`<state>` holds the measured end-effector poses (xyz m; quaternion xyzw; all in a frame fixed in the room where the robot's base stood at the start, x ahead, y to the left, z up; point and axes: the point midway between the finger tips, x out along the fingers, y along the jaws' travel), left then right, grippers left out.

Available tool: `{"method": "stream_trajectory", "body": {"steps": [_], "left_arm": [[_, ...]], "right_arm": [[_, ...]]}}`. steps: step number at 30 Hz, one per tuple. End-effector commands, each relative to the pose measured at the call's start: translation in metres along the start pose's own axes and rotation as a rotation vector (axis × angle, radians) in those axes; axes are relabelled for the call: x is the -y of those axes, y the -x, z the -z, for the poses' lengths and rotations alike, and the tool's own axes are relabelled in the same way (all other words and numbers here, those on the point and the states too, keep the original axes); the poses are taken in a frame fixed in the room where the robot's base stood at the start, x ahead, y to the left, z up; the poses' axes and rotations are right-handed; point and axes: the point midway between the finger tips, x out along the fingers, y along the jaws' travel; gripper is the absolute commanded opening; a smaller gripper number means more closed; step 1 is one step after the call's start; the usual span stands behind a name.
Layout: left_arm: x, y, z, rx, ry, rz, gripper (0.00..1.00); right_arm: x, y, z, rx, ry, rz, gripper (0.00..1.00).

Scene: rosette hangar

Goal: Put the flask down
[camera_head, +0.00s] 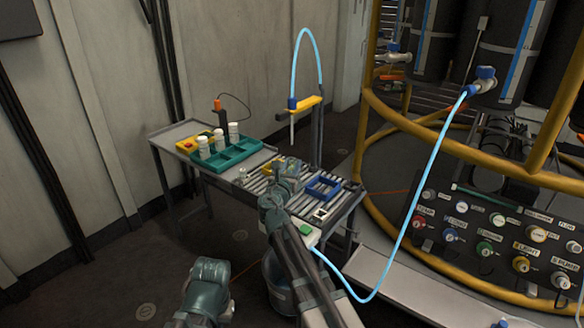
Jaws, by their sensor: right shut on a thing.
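I cannot tell whether the flask touches the slats. Part of my left arm shows low in the picture, but its gripper is not in view.
A teal tray (236,156) holds white-capped bottles (204,146). A small pale object (242,174) is left of the gripper. A yellow arm on a post (306,104) carries a blue hose (416,200). A yellow railing (440,146) and control panel (490,236) stand right.

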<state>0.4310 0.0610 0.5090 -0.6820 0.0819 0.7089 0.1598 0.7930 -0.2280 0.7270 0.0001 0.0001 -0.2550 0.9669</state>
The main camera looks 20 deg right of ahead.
Motion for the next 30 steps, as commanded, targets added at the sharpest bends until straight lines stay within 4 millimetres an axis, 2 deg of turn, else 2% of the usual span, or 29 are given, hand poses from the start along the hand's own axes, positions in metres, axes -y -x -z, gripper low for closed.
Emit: {"method": "stream_trajectory", "body": {"steps": [2, 3, 8, 19, 30], "left_arm": [[0.0, -0.004, 0.0, 0.0, 0.0, 0.0, 0.0], [-0.001, -0.004, 0.0, 0.0, -0.001, 0.0, 0.0], [0.0, -0.003, 0.0, 0.0, -0.001, 0.0, 0.0], [0.0, 0.003, 0.0, 0.0, 0.0, 0.0, 0.0], [0.0, 0.0, 0.0, 0.0, 0.0, 0.0, 0.0]], "right_arm": [[0.0, 0.0, 0.004, 0.0, 0.0, 0.0, 0.0], [0.0, 0.0, 0.004, 0.0, 0.0, 0.0, 0.37], [0.0, 0.0, 0.003, 0.0, 0.0, 0.0, 0.65], [0.0, 0.0, -0.003, 0.0, 0.0, 0.0, 0.65], [0.001, 0.074, 0.0, 0.0, 0.0, -0.004, 0.65]]}}
